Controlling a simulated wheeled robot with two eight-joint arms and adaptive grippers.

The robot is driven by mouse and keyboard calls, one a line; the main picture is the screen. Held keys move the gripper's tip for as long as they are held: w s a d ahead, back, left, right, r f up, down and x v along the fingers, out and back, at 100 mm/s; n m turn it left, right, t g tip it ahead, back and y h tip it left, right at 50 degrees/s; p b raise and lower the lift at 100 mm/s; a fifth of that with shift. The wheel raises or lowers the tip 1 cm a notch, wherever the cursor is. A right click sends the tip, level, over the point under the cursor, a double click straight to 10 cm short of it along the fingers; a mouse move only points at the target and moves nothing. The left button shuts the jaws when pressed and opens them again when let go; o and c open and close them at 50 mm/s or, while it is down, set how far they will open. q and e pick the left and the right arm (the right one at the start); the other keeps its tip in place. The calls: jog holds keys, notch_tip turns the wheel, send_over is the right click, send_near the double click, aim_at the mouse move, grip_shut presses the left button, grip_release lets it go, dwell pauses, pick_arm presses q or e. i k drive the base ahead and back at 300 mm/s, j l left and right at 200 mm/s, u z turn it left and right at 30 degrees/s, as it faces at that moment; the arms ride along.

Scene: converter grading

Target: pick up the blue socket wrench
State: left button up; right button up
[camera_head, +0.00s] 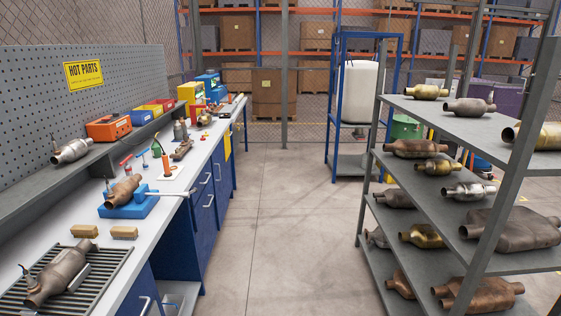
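A small upright tool with a blue T-shaped handle (143,152) stands at the back of the white workbench on the left; it looks like the blue socket wrench. A similar tool with a red handle (126,159) stands just to its left. Both are small in the picture, so their lower ends are hard to make out. An orange and dark upright tool (165,164) stands on a white sheet to the right of the blue one. Neither of my grippers shows in the head view.
A converter (123,190) rests on a blue block (139,208), with a pale rod reaching toward the bench's front edge. Another converter (58,275) lies on a slatted rack (107,267). Two tan blocks lie between. A grey shelf unit (447,130) with converters stands right; the floor between is clear.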

aim_at(145, 164)
jog(key=i+u, duration=0.2)
jog(key=i, duration=0.3)
jog(key=i+l+u, duration=0.2)
jog(key=i, duration=0.3)
jog(key=i+l+u, duration=0.25)
jog(key=i, duration=0.25)
jog(key=i+l+u, duration=0.2)
jog(key=i, duration=0.25)
jog(key=i+l+u, duration=0.4)
jog(key=i, duration=0.3)
jog(key=i+l+u, duration=0.4)
jog(key=i+l, duration=0.2)
jog(key=i, duration=0.55)
